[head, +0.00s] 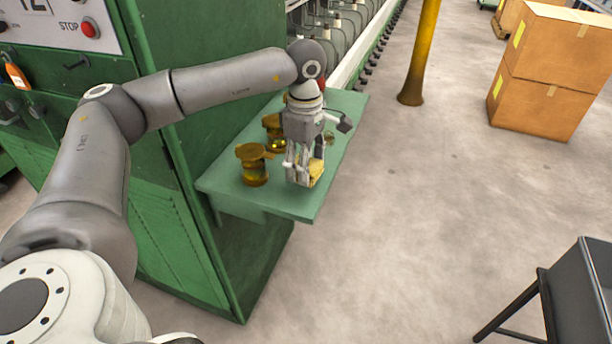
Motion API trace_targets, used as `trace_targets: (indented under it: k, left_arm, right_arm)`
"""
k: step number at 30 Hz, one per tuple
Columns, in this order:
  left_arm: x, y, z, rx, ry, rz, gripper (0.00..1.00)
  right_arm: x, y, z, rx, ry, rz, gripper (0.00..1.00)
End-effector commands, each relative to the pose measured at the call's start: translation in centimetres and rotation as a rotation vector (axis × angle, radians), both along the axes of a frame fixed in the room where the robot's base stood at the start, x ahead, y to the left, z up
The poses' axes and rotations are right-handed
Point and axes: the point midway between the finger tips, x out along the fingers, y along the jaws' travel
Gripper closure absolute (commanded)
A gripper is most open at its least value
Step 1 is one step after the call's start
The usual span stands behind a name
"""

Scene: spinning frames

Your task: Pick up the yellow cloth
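The yellow cloth (316,170) is a small crumpled piece near the front right edge of the green shelf. My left gripper (302,172) points down over the shelf, right at the cloth. Its fingers hide part of the cloth, which shows beside and between them. I cannot tell whether the fingers are closed on it or only around it. My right gripper is out of view.
Two brass-coloured spools, one nearer (254,166) and one farther (274,132), stand on the green shelf (238,190) left of my gripper. A green machine cabinet (160,215) borders the shelf. A yellow post (420,60), cardboard boxes (545,85) and a dark stand (580,290) are to the right. Floor between is clear.

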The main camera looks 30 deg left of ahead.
Motion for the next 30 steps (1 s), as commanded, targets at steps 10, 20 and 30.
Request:
trace_targets:
  k: [10, 20, 30]
  left_arm:
    - [-7.2, -1.7, 6.0, 0.001, -0.003, -0.005, 0.63]
    - [-12.2, -2.9, 8.6, 0.002, -0.001, -0.002, 0.63]
    - [-13.0, -3.1, 9.1, 0.002, 0.0, -0.001, 0.63]
  right_arm:
    - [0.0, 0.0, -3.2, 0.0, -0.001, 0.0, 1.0]
    - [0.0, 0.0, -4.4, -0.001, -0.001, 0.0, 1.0]
    - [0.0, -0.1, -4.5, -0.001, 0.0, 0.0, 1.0]
